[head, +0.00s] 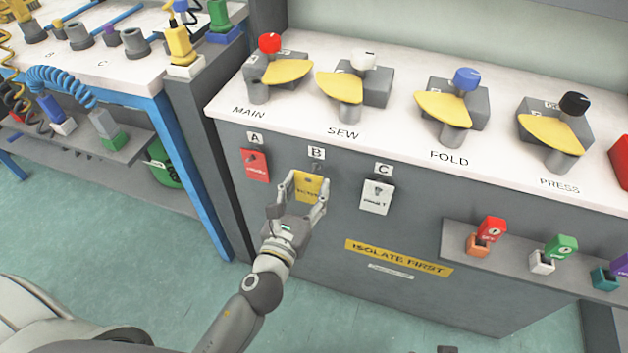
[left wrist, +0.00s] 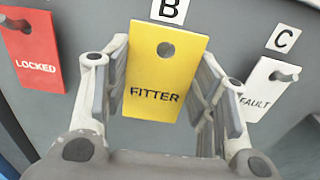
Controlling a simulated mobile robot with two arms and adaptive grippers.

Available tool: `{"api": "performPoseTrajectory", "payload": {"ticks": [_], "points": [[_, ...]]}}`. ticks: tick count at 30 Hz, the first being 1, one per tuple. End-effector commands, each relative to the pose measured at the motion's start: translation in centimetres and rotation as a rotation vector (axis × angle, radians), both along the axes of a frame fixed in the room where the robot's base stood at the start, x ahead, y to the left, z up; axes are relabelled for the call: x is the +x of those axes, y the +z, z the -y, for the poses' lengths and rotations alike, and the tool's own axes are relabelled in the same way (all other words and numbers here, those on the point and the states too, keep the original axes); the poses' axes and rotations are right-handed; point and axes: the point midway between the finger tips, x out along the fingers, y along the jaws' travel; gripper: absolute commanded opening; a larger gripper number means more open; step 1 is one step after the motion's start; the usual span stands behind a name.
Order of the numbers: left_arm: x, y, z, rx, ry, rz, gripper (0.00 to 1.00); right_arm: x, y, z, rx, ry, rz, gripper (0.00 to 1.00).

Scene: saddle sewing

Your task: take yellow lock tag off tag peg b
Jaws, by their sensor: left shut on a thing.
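The yellow lock tag (head: 309,186), marked FITTER in the left wrist view (left wrist: 160,75), is upright under the B label (head: 316,153) on the grey cabinet front. My left gripper (head: 307,182) is shut on it, one finger at each side edge. In the left wrist view, the tag's round hole is clear and no peg sticks out through it. In the head view a small dark piece, perhaps peg b, shows just above the tag. How far the tag is from the panel is hard to tell. My right gripper is not in view.
A red LOCKED tag (head: 255,165) hangs under A on the left, and a white FAULT tag (head: 377,196) hangs on its peg under C on the right. A shelf with coloured padlocks (head: 487,232) juts out lower right. The worktop with yellow levers (head: 287,71) overhangs above.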

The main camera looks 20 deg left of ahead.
Motion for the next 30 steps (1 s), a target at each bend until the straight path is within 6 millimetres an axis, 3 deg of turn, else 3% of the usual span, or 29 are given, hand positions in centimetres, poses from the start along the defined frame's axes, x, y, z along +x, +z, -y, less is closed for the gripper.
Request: {"api": "performPoseTrajectory", "payload": {"ticks": [14,30], "points": [[-0.8,-0.1,0.0,0.001,0.0,-0.002,0.35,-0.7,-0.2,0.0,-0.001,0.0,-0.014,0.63],[-3.5,0.0,-0.1,0.0,0.0,-0.001,0.35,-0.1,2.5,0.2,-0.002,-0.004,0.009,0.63]]}}
